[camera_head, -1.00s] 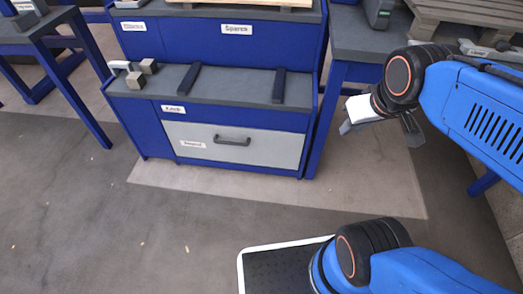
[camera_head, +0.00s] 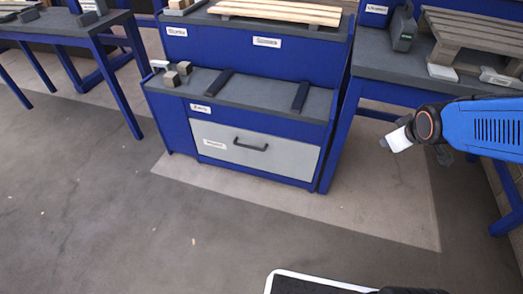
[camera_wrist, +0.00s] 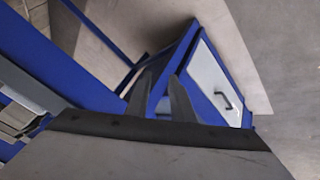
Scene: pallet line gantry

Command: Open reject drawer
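The reject drawer (camera_head: 281,158) is a light grey front with a white label and a dark bar handle (camera_head: 250,146), low in a blue cabinet (camera_head: 177,129). The front looks flush with the cabinet, so the drawer appears shut. In the wrist view the drawer front (camera_wrist: 208,72) lies tilted at the right, with its handle (camera_wrist: 222,99) beyond my fingers. My gripper (camera_head: 428,152) is to the right of the cabinet, apart from the handle. In the wrist view its two fingers (camera_wrist: 162,100) stand apart with nothing between them.
A blue-framed table (camera_head: 450,79) with a wooden pallet (camera_head: 480,40) stands right of the cabinet, close to my arm. Small blocks (camera_head: 171,79) and two dark bars sit on the cabinet's ledge. The floor (camera_head: 290,215) before the drawer is clear.

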